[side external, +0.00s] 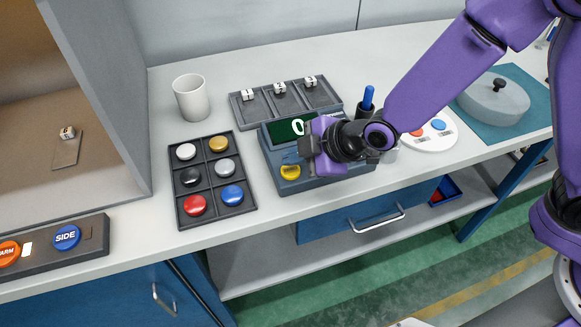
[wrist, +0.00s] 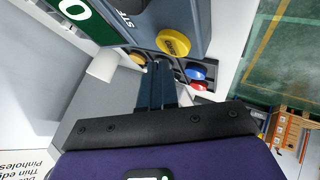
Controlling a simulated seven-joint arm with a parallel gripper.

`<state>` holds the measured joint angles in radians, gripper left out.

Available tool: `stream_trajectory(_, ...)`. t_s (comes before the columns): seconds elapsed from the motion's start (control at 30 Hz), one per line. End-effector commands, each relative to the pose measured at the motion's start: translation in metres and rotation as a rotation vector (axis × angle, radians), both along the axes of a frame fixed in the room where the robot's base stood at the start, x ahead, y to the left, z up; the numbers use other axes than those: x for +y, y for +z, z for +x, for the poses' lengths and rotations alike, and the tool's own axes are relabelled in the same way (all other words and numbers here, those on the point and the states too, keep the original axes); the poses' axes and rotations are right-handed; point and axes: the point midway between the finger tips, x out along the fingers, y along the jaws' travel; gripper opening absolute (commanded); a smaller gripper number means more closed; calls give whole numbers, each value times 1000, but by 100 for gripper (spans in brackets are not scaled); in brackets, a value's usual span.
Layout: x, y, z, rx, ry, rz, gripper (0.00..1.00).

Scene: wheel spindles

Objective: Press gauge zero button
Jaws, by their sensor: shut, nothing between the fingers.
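The gauge (side external: 327,182) is a blue-grey box with a dark green display (side external: 284,132) showing a "0". Its round yellow button (side external: 290,171) sits on the front left of the top. The button also shows in the wrist view (wrist: 173,42), with dark lettering too small to read surely. My gripper (side external: 306,147) is shut and empty, over the gauge and just behind and right of the button in the side view. In the wrist view its fingers (wrist: 155,92) are together, and the button is beyond their tips to the upper right, apart from them in the picture. My gripper hides part of the gauge.
A dark tray (side external: 213,182) of coloured round buttons lies left of the gauge. A rack (side external: 264,115) with three small white blocks is behind, and a white mug (side external: 191,98) behind left.

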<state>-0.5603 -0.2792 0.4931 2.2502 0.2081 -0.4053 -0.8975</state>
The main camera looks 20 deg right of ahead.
Motion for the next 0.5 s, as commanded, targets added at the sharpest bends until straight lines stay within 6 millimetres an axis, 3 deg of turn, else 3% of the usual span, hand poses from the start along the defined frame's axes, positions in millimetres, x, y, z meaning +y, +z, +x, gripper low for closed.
stream_trajectory(0.5,1,38,1,-4,-1,3,0)
